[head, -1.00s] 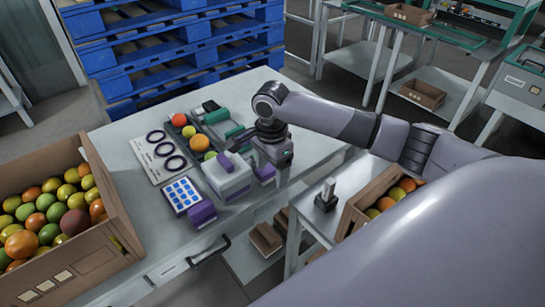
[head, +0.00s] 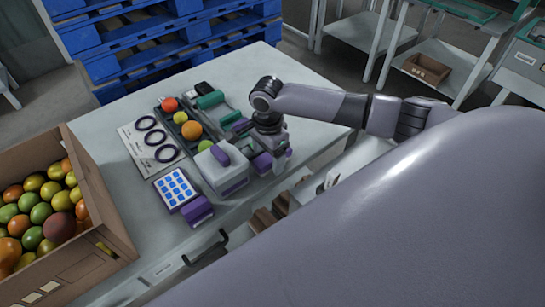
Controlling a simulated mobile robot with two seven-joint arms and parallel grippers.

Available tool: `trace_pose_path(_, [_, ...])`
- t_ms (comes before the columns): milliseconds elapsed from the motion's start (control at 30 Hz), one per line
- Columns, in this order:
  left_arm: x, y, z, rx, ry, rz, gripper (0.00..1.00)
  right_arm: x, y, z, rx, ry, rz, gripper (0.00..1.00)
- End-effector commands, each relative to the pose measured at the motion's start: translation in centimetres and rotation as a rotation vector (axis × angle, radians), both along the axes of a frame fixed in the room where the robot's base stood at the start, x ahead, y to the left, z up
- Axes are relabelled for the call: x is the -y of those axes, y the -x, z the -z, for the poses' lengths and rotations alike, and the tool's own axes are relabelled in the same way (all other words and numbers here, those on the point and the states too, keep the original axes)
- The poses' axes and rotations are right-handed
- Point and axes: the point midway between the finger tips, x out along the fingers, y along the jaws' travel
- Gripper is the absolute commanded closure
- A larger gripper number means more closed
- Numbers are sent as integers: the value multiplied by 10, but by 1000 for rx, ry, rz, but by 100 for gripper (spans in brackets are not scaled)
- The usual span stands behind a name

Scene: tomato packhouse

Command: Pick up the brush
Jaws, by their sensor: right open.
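My right gripper (head: 270,148) is over the right side of the grey worktable (head: 310,95), pointing down beside a white box with a purple top part (head: 222,168). It is open; its fingertips are partly hidden by its own wrist, and purple parts show just below it. Behind it lie green-handled items (head: 210,100), one with a dark end; one of these may be the brush, but I cannot tell for certain. Part of this group is hidden behind my right wrist. My left gripper is out of view.
A dark tray with tomatoes (head: 191,130), a sheet with black rings (head: 140,150) and a blue-buttoned pad (head: 175,188) lie left of the gripper. A cardboard box of tomatoes (head: 105,205) stands at left. Blue pallets (head: 150,35) stand behind. The table's back right is clear.

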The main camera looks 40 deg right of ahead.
Motion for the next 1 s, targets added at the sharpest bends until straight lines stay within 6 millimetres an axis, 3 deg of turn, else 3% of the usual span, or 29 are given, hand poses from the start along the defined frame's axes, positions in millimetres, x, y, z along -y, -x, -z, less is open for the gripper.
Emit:
trace_pose_path(100, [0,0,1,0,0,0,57,0,0,10,0,0,-1,28])
trace_pose_path(333, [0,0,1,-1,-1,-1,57,0,0,11,1,0,-1,28])
trace_pose_path(367, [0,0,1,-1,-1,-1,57,0,0,11,1,0,-1,34])
trace_pose_path(500, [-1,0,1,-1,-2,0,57,0,0,11,1,0,-1,80])
trace_pose_path(533, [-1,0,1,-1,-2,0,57,0,0,11,1,0,-1,85])
trace_pose_path(833, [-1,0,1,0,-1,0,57,0,0,9,2,0,-1,85])
trace_pose_path(1000, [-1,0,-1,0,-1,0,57,0,-1,-2,4,-1,0,85])
